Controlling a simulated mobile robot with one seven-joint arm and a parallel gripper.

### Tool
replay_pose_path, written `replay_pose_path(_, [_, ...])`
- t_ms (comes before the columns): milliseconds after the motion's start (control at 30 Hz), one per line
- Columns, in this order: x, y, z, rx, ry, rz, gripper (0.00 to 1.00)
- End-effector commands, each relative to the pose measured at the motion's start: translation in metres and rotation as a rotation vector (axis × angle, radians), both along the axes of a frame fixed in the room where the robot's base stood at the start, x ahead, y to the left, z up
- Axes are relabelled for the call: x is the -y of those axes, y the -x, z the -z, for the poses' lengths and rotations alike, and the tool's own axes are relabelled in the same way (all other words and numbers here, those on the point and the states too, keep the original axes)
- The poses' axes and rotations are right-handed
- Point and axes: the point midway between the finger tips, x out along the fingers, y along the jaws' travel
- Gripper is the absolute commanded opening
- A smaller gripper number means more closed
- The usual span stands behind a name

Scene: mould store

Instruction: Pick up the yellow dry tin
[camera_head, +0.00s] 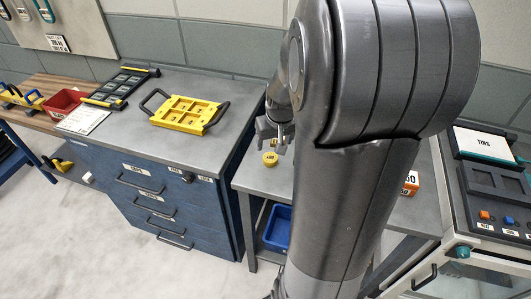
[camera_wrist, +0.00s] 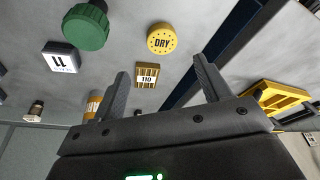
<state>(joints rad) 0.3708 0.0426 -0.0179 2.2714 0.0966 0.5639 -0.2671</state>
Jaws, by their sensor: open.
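The yellow dry tin (camera_wrist: 161,39) is a small round tin with DRY on its top. It stands on the grey bench beyond my fingertips in the wrist view. In the head view the yellow tin (camera_head: 270,159) is near the bench's left edge, just below my gripper (camera_head: 271,144). My gripper is open and empty, and in the wrist view its two fingers (camera_wrist: 161,67) point towards the tin with a gap between them. The fingers look apart from the tin. My arm hides much of the bench in the head view.
Near the tin are a small yellow block marked 110 (camera_wrist: 147,76), a green knobbed piece (camera_wrist: 86,25), a white block (camera_wrist: 61,57) and an orange-and-white cylinder (camera_wrist: 93,103). A yellow handled tray (camera_head: 187,113) lies on the blue cabinet to the left. A blue bin (camera_head: 277,228) sits under the bench.

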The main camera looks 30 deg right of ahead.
Motion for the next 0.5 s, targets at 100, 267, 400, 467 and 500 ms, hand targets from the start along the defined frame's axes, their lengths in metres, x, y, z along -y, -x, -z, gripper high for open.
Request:
replay_pose_path(100, [0.0,-0.004,0.018,-0.004,-0.002,0.001,0.7])
replay_pose_path(267, [0.001,-0.008,0.032,-0.002,-0.002,0.001,0.7])
replay_pose_path(400, [0.001,-0.01,0.039,-0.001,-0.001,0.001,0.7])
replay_pose_path(467, [0.0,-0.011,0.044,-0.003,-0.002,0.001,0.7])
replay_pose_path(500, [0.0,-0.012,0.05,-0.003,-0.002,0.001,0.7])
